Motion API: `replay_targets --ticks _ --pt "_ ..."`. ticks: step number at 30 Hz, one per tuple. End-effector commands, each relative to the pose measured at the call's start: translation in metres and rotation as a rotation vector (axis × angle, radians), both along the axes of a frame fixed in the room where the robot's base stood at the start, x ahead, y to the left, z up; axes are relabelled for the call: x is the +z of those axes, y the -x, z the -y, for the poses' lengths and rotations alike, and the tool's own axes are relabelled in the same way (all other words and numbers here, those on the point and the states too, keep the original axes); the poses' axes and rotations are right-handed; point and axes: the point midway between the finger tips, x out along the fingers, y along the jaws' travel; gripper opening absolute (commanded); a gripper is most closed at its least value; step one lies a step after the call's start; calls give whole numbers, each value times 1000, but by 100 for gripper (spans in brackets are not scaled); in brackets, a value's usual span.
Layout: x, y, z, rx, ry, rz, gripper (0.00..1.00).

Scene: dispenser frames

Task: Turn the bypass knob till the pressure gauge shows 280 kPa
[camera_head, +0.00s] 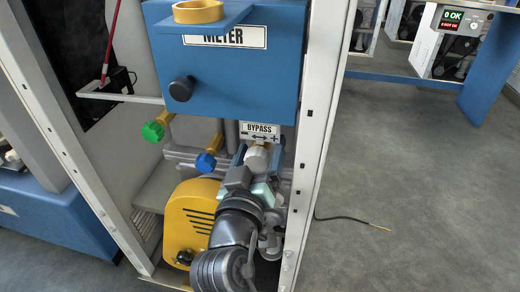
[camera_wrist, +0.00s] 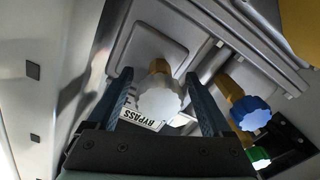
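The bypass knob (camera_head: 257,158) is a whitish, lobed knob on a brass stem, under the BYPASS label (camera_head: 260,131) with its minus, double arrow and plus marks. In the wrist view the knob (camera_wrist: 160,98) sits between the two dark fingers of my gripper (camera_wrist: 158,78). A narrow gap shows on each side of the knob, so the gripper looks open around it. In the head view my gripper (camera_head: 246,172) reaches up to the knob from below. No pressure gauge face or reading is visible in either view.
A blue METER box (camera_head: 225,75) hangs above. A green knob (camera_head: 153,131) and a blue knob (camera_head: 206,163) stand left of the bypass knob. A yellow housing (camera_head: 188,225) is close left of my arm. A white frame post (camera_head: 312,140) stands close on the right.

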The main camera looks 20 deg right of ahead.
Motion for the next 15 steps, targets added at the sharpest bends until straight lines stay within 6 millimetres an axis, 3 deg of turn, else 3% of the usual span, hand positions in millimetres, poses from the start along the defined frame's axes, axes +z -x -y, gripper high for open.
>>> replay_targets --ticks 10,15 --pt "1 2 -1 1 2 1 86" --pt "2 17 -12 2 2 -1 86"
